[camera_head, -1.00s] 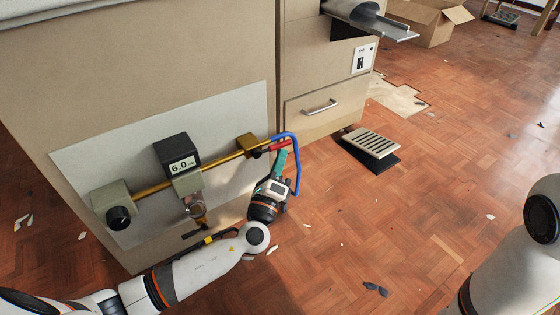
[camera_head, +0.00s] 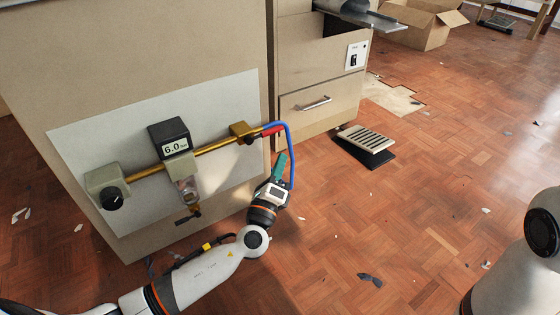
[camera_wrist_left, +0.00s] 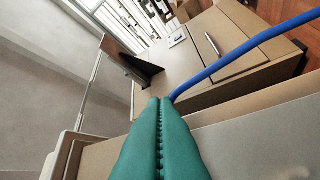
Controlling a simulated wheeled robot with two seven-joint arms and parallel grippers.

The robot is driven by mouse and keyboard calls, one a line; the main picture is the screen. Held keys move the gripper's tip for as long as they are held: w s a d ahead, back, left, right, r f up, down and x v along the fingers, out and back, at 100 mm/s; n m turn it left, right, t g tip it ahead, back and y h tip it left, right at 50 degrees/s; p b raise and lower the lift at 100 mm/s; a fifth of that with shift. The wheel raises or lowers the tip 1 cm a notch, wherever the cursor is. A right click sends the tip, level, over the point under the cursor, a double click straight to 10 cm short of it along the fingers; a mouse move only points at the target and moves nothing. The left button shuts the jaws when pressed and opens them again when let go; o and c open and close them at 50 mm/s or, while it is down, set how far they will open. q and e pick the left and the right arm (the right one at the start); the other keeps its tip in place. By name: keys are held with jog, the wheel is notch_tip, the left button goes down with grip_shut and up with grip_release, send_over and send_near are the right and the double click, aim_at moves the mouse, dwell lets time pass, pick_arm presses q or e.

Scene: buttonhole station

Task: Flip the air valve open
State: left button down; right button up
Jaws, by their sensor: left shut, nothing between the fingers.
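The air valve sits at the right end of the brass pipe (camera_head: 209,147), past a brass block (camera_head: 240,131). Its red lever (camera_head: 273,130) lies roughly in line with the pipe. A blue hose (camera_head: 290,160) leaves this end and loops down. My left gripper (camera_head: 281,158), with teal fingers, is shut and empty, just below and right of the lever, apart from it. In the left wrist view its fingers (camera_wrist_left: 160,105) are pressed together, with the hose (camera_wrist_left: 240,50) beyond them; the lever does not show there. My right gripper is out of view.
A gauge reading 6.0 (camera_head: 170,139) and a black knob (camera_head: 112,198) sit along the pipe on a pale panel (camera_head: 75,150). A drawer cabinet (camera_head: 318,122) stands behind, with a foot pedal (camera_head: 366,145) on the floor. The floor to the right is mostly clear.

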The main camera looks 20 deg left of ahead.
pick_arm(q)
jog(key=f+p+v, duration=0.1)
jog(key=p+v, duration=0.1)
jog(key=v, duration=0.6)
